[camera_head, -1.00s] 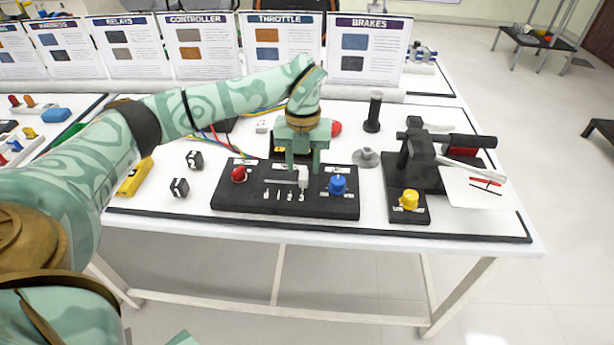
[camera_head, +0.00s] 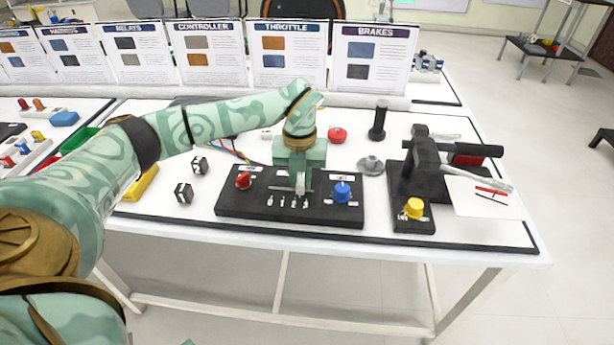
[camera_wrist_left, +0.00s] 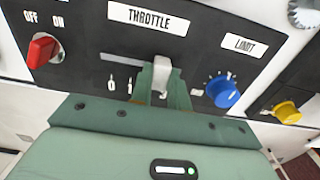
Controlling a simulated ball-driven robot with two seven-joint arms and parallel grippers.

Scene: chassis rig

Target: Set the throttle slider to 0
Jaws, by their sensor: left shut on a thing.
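The black throttle panel (camera_head: 235,207) lies near the table's front edge, with a red knob (camera_head: 243,181) at left and a blue knob (camera_head: 342,192) at right. The white throttle slider handle (camera_wrist_left: 162,72) stands toward the right end of its slot (camera_wrist_left: 125,57); it also shows in the head view (camera_head: 300,183). My left gripper (camera_head: 299,181) reaches down onto the panel and is shut on the slider handle. In the left wrist view its green fingers (camera_wrist_left: 153,85) close around the handle. The scale marks behind the fingers are partly hidden. My right gripper is not in view.
A yellow knob (camera_head: 414,208) sits on a black base with a lever unit (camera_head: 425,165) to the right. A grey knob (camera_head: 371,166) and a black cylinder (camera_head: 379,121) stand behind. Two small dice-like cubes (camera_head: 184,192) lie left of the panel. Signs line the back.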

